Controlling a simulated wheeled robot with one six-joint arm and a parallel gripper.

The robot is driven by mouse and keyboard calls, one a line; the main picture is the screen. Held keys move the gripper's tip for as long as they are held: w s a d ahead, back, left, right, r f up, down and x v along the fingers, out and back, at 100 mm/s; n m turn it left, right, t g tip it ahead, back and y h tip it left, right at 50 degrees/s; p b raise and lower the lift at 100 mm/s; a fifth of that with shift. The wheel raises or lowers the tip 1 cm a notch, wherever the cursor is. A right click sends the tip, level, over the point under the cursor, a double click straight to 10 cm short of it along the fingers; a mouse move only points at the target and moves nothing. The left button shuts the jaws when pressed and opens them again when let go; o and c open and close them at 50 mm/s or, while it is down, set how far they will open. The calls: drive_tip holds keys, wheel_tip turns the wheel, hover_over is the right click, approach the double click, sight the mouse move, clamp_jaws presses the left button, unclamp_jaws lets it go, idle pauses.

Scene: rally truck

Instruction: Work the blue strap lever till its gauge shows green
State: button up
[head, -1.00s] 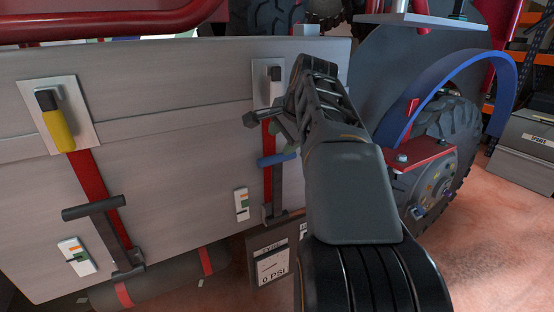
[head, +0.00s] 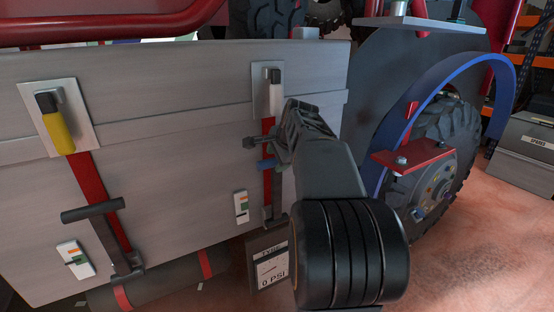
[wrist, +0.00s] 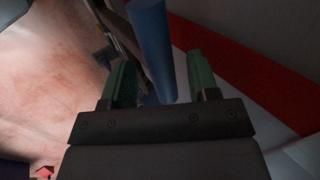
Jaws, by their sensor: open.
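The blue strap lever (head: 266,164) is a blue bar across the right-hand red strap (head: 267,126) on the grey side panel. My gripper (head: 263,150) is open at this lever and hides part of it. In the wrist view the blue lever's handle (wrist: 152,42) stands between the two green fingers of my gripper (wrist: 159,68), with a visible gap to the right finger. I cannot tell whether the left finger touches it. A small white gauge (head: 241,207) with orange and green marks is left of the strap's lower end. Its pointer is too small to read.
A second red strap (head: 88,177) with a dark lever (head: 92,209) and its own gauge (head: 75,260) is at the left. A tyre gauge sign (head: 270,268) reads 0 PSI below. A wheel (head: 437,135) and red bracket (head: 412,157) stand right of my arm.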

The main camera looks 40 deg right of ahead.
drive_tip(key=shift+w+f, duration=0.25)
drive_tip(key=shift+f, duration=0.15)
drive_tip(key=shift+c, duration=0.4)
drive_tip(key=shift+r, duration=0.1)
clamp_jaws()
